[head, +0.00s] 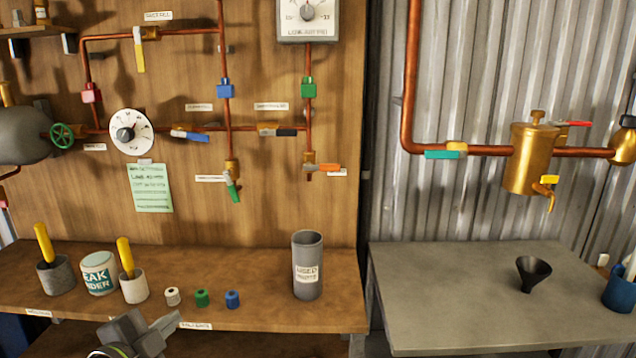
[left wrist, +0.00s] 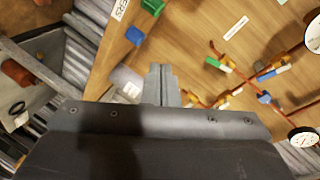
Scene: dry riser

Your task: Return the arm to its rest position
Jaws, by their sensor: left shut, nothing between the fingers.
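My left gripper (head: 150,335) shows at the bottom of the head view, in front of the wooden bench's front edge. Its fingers are shut with nothing between them. In the left wrist view the closed fingers (left wrist: 161,84) point toward the wooden pipe board, which looks tilted there. The gripper appears apart from the board and from the things on the bench. My right gripper is in neither view.
On the wooden bench (head: 255,318) stand a grey cylinder (head: 307,270), a labelled can (head: 97,273), yellow-handled pots (head: 134,288) and small spools (head: 202,298). The grey table (head: 470,300) holds a black funnel (head: 532,272) and has much free room. Copper pipes with valves line the wall.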

